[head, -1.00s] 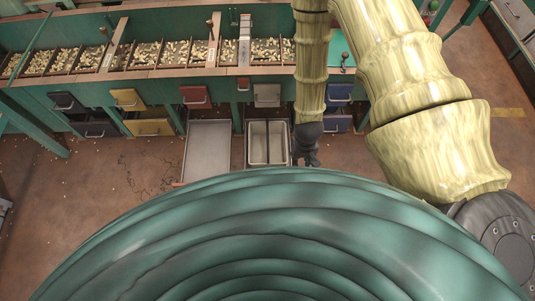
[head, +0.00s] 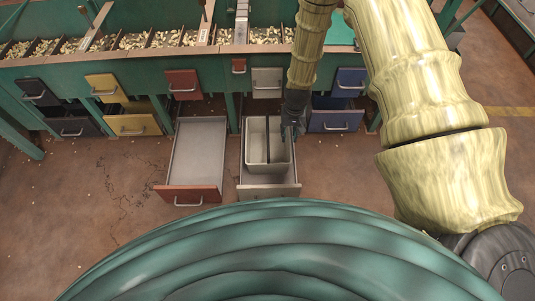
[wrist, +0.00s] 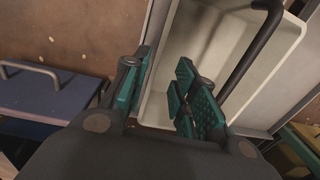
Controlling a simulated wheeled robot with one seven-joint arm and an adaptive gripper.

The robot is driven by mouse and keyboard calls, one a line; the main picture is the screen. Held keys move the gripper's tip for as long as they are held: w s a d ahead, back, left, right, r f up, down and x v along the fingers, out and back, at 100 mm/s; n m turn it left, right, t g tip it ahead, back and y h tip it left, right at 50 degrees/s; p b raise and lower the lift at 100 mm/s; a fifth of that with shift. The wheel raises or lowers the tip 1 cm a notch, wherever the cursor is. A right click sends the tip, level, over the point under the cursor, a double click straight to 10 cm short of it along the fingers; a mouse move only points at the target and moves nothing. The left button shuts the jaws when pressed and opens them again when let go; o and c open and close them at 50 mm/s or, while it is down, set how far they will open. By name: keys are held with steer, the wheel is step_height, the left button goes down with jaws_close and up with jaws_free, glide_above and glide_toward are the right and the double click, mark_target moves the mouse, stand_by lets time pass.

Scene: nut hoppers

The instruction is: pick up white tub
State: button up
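The white tub (head: 256,147) sits in a pulled-out drawer with a grey inside (head: 269,191), and a dark handle bar runs across its middle. In the wrist view the tub (wrist: 215,50) fills the upper right, with the dark handle (wrist: 250,48) crossing it. My gripper (head: 291,132) is at the tub's right rim in the head view. In the wrist view my gripper (wrist: 163,92) is open, its green pads apart on either side of the tub's near wall. I cannot tell whether either pad touches it.
An empty red-fronted drawer (head: 203,152) is pulled out left of the tub. Blue drawers (head: 335,120) are right of my gripper; one blue drawer (wrist: 45,100) shows in the wrist view. Nut hoppers (head: 150,42) stand above. The floor (head: 100,180) at left is mostly clear.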

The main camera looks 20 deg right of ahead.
steer(key=shift+w+f+b, duration=0.3)
steer(key=shift+w+f, duration=0.15)
steer(key=shift+w, duration=0.05)
steer(key=shift+f, duration=0.2)
step_height(320, 180, down, 5)
steer(key=shift+a+f+b, duration=0.1)
steer(key=shift+b, duration=1.1)
steer(key=shift+s+f+b, duration=0.15)
steer(key=shift+f+b, duration=1.65)
steer(key=shift+f, duration=0.75)
jaws_close()
steer(key=shift+r, duration=0.1)
